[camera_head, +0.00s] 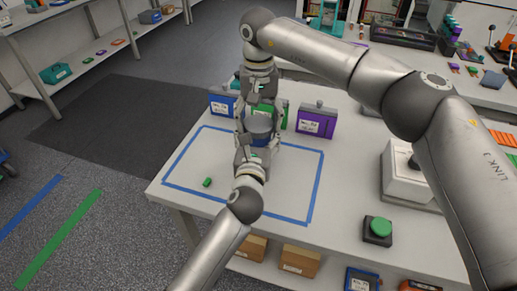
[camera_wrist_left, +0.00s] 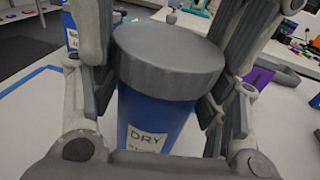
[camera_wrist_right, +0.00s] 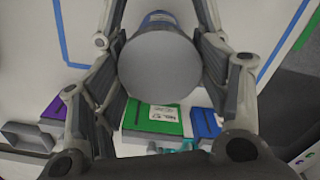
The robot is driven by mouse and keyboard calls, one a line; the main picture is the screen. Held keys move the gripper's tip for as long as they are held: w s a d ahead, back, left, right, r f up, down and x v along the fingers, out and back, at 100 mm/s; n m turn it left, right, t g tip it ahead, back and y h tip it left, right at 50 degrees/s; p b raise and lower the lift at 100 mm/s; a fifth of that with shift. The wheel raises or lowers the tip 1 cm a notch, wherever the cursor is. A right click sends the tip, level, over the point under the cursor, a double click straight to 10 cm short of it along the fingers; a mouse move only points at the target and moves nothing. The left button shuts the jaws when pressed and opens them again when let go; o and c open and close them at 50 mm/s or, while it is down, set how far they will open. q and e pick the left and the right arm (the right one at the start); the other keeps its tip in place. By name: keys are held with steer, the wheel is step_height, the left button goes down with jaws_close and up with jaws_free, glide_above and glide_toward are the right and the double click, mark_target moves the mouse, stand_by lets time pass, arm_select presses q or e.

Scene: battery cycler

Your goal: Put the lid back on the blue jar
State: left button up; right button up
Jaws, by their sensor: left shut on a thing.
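The blue jar (camera_head: 261,141) stands upright over the taped area of the table. In the left wrist view the jar (camera_wrist_left: 150,120) has a label reading "DRY", and the grey lid (camera_wrist_left: 168,60) sits level on its top. My left gripper (camera_head: 257,147) is shut on the jar's body, one finger on each side. My right gripper (camera_head: 259,108) is above, its fingers on both sides of the lid. In the right wrist view the lid (camera_wrist_right: 160,66) lies between these fingers; whether they press on it is unclear.
A blue box (camera_head: 221,104), a green box (camera_head: 280,114) and a purple box (camera_head: 316,122) stand behind the jar. A small green piece (camera_head: 207,182) lies inside the blue tape outline (camera_head: 318,185). A green button (camera_head: 379,228) and a white device (camera_head: 405,178) are at the right.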

steer(key=c, duration=0.4)
steer(key=shift+m, duration=1.7)
steer(key=o, duration=1.1)
steer(key=shift+o, duration=0.2)
steer(key=shift+r, duration=2.3)
